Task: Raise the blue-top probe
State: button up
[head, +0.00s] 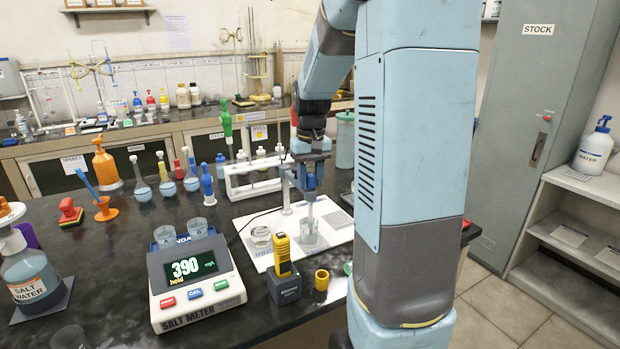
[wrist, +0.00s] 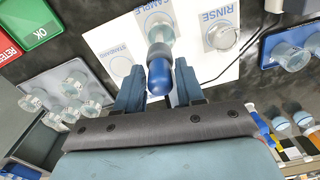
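The blue-top probe (wrist: 159,76) stands between the two fingers of my gripper (wrist: 160,82) in the wrist view, its rounded blue top toward the camera. The fingers lie close against both its sides. In the head view my gripper (head: 308,178) is above the white mat (head: 257,262), beside a grey stand (head: 287,197). The probe's lower part runs down to the sample beaker (head: 308,238); that beaker also shows at the SAMPLE mark in the wrist view (wrist: 160,27). My fingers hide part of the probe, and its tip is not clear.
A rinse dish (head: 260,238) sits left of the sample beaker. The salt meter (head: 194,276) reads 390 with "hold". A yellow device (head: 282,255) stands in a dark holder, near a yellow cup (head: 322,280). A white rack (head: 253,184) stands behind. The STANDARD mark (wrist: 121,66) is bare.

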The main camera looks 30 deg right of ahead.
grip_shut()
dwell(0.3)
